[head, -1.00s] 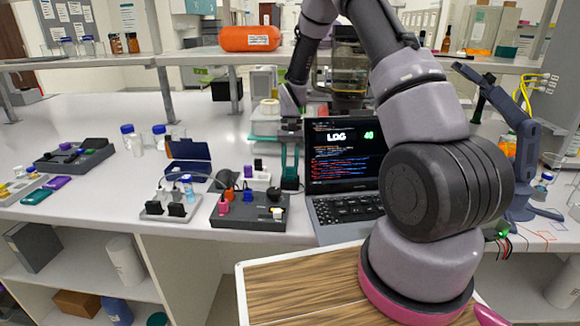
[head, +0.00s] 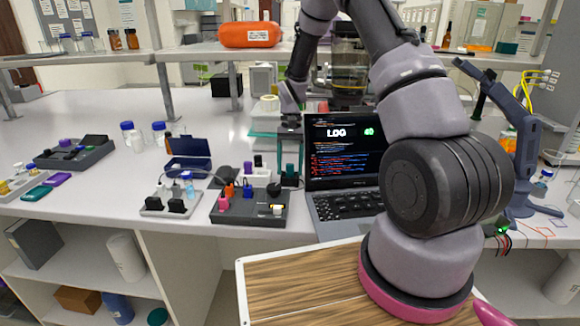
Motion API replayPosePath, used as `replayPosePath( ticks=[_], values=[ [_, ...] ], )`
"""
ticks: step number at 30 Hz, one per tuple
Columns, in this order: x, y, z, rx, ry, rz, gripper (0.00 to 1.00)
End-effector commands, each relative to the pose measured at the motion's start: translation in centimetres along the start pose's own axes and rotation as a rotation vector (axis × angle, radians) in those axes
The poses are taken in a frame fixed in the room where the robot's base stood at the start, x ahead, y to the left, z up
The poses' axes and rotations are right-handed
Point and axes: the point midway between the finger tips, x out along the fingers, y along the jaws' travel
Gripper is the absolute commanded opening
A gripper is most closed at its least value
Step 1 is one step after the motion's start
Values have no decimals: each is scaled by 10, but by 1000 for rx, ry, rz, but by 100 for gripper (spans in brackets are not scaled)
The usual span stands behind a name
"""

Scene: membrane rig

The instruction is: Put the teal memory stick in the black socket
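A flat teal piece (head: 37,193), which looks like the teal memory stick, lies on the bench at the far left beside a purple one (head: 58,180). My gripper (head: 290,178) points down just left of the laptop, far right of that teal piece. Its two teal-tinted fingers look apart, with nothing clearly seen between them. A dark block (head: 248,219) with small coloured parts stands in front and left of my gripper. A grey base (head: 152,209) with two black cube-like parts (head: 176,205) is left of it. I cannot tell which is the black socket.
An open laptop (head: 343,160) stands right of my gripper. A blue open case (head: 188,160) and blue-capped bottles (head: 133,138) stand behind the blocks. Another dark block (head: 77,153) is at left. A shelf (head: 190,57) crosses above. The bench between the left block and the grey base is clear.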

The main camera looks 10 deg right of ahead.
Motion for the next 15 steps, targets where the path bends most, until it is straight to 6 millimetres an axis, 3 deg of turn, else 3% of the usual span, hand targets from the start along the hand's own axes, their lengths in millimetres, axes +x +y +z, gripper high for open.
replayPosePath(
  ticks=[8, 15],
  values=[
    [-11, 0, 0, 1, 2, -1, 66],
    [-58, 0, -1, 1, 4, -2, 66]
  ],
)
